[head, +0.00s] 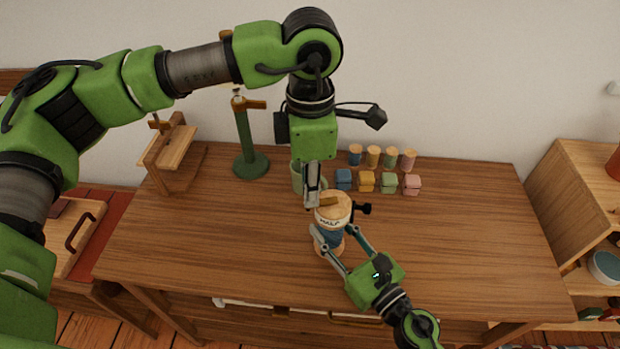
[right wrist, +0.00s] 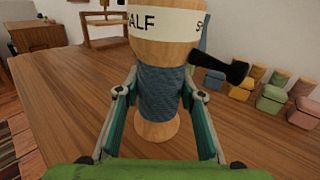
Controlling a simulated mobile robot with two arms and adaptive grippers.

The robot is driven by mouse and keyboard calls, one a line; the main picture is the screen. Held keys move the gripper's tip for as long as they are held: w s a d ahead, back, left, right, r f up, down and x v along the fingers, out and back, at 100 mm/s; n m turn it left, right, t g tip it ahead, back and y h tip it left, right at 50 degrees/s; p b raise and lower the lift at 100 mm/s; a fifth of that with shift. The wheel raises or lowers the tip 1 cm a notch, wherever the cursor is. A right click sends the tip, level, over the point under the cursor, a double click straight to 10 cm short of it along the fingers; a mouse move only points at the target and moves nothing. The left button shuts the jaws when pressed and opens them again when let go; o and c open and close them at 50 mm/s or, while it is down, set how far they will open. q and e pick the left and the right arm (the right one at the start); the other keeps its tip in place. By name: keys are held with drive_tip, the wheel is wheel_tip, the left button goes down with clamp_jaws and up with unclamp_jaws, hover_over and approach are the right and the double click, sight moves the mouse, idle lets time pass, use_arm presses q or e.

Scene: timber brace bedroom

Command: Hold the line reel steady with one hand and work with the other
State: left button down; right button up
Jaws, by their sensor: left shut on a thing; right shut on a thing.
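The line reel (head: 331,216) stands upright on the wooden table, with a pale wooden body, a lettered white band and blue line wound around its waist. It also shows in the right wrist view (right wrist: 160,92), where a black knob (right wrist: 222,66) sticks out to the right. My right gripper (head: 342,236) comes from the front, its fingers on either side of the blue winding, shut on the reel. My left gripper (head: 313,198) points down at the reel's top. It is shut by a small wooden piece (head: 327,201) there; its exact grip is partly hidden.
Behind the reel stand several colored spools (head: 373,157) and colored blocks (head: 366,182). A green cup (head: 298,178) is behind my left gripper. A green stand (head: 246,140) and a wooden frame (head: 170,155) are at the back left. The table's right side is clear.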

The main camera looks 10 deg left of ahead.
drive_tip(key=shift+f, duration=0.1)
use_arm(q)
drive_tip(key=shift+s+d+n, duration=0.45)
drive_tip(key=shift+d+n, duration=0.15)
drive_tip(key=shift+n, duration=1.5)
drive_tip(key=shift+s+d+n, duration=0.45)
drive_tip(key=shift+d+n, duration=0.15)
drive_tip(key=shift+n, duration=1.5)
drive_tip(key=shift+s+d+n, duration=0.45)
drive_tip(key=shift+d+n, duration=0.15)
drive_tip(key=shift+n, duration=1.5)
drive_tip(key=c, duration=1.9)
unclamp_jaws()
drive_tip(key=shift+s, duration=0.1)
